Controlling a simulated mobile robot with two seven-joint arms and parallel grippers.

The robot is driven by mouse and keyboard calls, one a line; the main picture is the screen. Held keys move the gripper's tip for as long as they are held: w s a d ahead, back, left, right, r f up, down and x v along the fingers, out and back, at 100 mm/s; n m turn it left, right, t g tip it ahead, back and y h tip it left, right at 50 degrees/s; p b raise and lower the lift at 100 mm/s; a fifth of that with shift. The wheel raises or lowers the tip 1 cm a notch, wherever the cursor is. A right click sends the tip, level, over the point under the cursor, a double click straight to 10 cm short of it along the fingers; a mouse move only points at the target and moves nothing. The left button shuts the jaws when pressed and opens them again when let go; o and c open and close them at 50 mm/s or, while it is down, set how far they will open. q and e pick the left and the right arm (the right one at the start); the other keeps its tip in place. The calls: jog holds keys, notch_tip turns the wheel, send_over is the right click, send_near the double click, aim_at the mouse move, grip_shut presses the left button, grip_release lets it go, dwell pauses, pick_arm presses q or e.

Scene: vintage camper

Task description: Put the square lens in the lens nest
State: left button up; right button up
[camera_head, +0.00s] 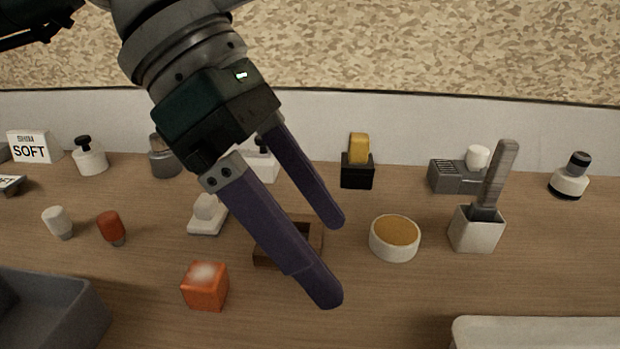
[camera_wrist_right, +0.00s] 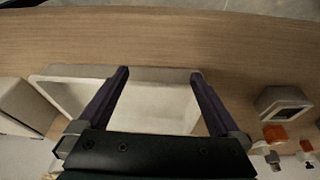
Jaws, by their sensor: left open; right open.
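An orange block with a paler top, likely the square lens (camera_head: 205,286), sits on the wooden counter in the head view, apart from any gripper. A low brown wooden holder, likely the lens nest (camera_head: 275,258), lies right of the block and is partly hidden behind my left fingers, so I cannot see all of its inside. My left gripper (camera_head: 331,257) is open and empty, with its fingers pointing down to the right in front of the holder. My right gripper (camera_wrist_right: 159,74) is open and empty over a pale tray (camera_wrist_right: 150,104) in the right wrist view.
A round tan-topped dish (camera_head: 394,238) and a white pot with a grey-handled tool (camera_head: 476,232) stand to the right. A grey bin (camera_head: 60,297) is front left, the pale tray (camera_head: 535,330) front right. Small items line the back. The front middle is clear.

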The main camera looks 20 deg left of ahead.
aim_at(202, 273)
pick_arm(q)
jog(key=a+f+y, duration=0.2)
jog(key=a, duration=0.3)
jog(key=w+a+f+y, duration=0.1)
jog(key=a+f+y, duration=0.1)
jog(key=a, duration=0.3)
jog(key=w+a+f+y+b, duration=0.1)
jog(key=a+f+y, duration=0.1)
jog(key=a, duration=0.3)
jog(key=shift+a+y, duration=0.15)
jog(key=shift+y, duration=0.45)
jog(key=f, duration=0.2)
jog(key=d+f, duration=0.1)
jog(key=f, duration=0.2)
jog(key=shift+f, duration=0.65)
grip_shut()
jog(key=shift+r, duration=0.1)
